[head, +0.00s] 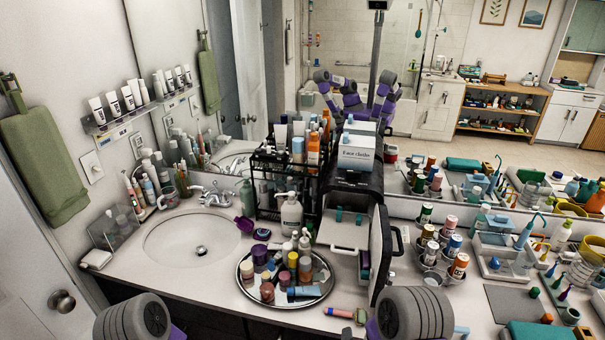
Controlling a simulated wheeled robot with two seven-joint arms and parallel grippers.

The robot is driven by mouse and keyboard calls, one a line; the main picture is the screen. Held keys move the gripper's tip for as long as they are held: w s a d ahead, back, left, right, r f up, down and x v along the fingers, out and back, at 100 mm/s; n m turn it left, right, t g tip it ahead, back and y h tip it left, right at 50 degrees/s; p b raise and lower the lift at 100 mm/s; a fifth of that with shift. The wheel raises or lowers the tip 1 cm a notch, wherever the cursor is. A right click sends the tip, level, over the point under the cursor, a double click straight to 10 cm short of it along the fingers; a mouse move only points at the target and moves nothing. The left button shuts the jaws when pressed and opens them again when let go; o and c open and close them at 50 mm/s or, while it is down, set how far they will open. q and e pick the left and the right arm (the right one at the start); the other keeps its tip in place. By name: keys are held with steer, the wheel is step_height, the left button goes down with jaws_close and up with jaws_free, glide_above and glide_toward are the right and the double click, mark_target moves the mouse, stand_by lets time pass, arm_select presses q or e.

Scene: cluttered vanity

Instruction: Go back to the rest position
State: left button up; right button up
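My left arm shows only as a grey rounded link with purple parts at the bottom left, and its gripper is outside the picture. My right arm shows as a similar grey link at the bottom, right of the middle, and its gripper is also outside the picture. Neither arm visibly holds anything.
The round tray carries several bottles and jars. A black case with an open door (383,250) stands beside it, close to my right arm link. A small tube (340,313) lies at the front edge. The counter right of the case is crowded; a mirror (460,80) stands behind.

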steer(key=s+a+f+n+g+y+b, duration=0.1)
steer(key=s+f+n+g+y+b, duration=0.15)
steer(key=s+f, duration=0.35)
steer(key=s+f+n+g+y+b, duration=0.1)
steer(key=s+f+n+g, duration=0.3)
steer(key=f, duration=0.4)
steer(key=s+a+f+n+g+y+b, duration=0.1)
steer(key=s+f+n+g, duration=0.1)
steer(key=s, duration=0.3)
steer(key=s+a+f+n+g+y+b, duration=0.1)
steer(key=s+f+n+g, duration=0.1)
steer(key=s, duration=0.3)
steer(key=shift+s+a+f+n+g, duration=0.3)
steer(key=shift+s+n+g, duration=0.1)
steer(key=shift+n+g, duration=0.35)
